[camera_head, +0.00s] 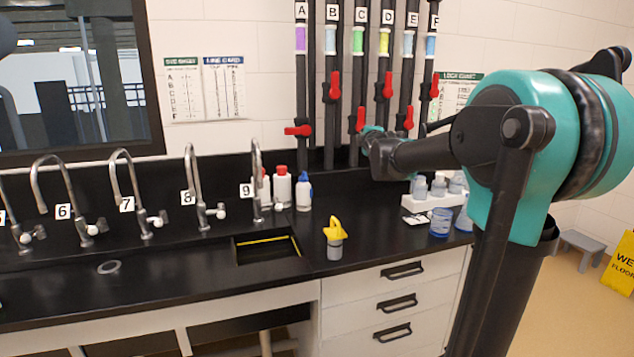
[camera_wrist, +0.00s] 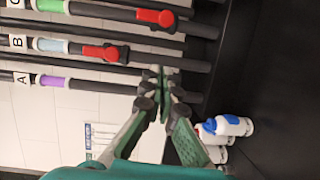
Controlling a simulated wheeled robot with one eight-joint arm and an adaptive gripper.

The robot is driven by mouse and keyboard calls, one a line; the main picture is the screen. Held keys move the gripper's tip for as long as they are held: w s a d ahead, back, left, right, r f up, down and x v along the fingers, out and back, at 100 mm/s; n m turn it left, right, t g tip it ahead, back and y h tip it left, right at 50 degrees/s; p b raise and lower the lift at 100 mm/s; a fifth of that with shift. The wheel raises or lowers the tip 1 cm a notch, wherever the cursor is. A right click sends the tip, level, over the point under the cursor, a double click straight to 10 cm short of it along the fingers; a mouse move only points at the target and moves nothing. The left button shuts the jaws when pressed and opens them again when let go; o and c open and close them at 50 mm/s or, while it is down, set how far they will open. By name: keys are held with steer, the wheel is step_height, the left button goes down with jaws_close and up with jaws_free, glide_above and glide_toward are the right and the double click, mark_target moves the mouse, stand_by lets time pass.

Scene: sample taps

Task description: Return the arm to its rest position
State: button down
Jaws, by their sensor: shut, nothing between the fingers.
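My teal and black arm (camera_head: 535,140) reaches from the right side of the head view over the bench. My gripper (camera_head: 368,140) is at its end, in front of the lower part of the pipes and above the black bench top. In the wrist view my gripper (camera_wrist: 163,72) shows its two fingers converging with their tips together. It is shut and holds nothing. It appears in front of the pipes there; whether it touches one, I cannot tell.
Lettered pipes with red handles, such as the one on pipe A (camera_head: 298,130), stand behind. Bottles (camera_head: 304,190), a yellow-topped container (camera_head: 334,240), a white rack (camera_head: 425,202) and a blue beaker (camera_head: 440,222) stand on the bench (camera_head: 375,225). Curved taps (camera_head: 192,185) line the left.

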steer(key=s+d+f+m+g+h, duration=0.1)
steer(key=s+d+f+m+g, duration=0.3)
steer(key=s+f, duration=0.6)
steer(key=s+f+m+g+h, duration=0.1)
steer(key=s+f+m+g, duration=0.1)
steer(key=s+f+m, duration=0.75)
steer(key=s+f+m+g+y, duration=0.1)
steer(key=s+f+m+g, duration=0.3)
steer(key=s+f, duration=1.7)
steer(key=s+g, duration=0.2)
steer(key=g, duration=0.1)
steer(key=shift+s+a+f, duration=0.3)
steer(key=shift+s+a, duration=0.05)
steer(key=shift+s, duration=0.05)
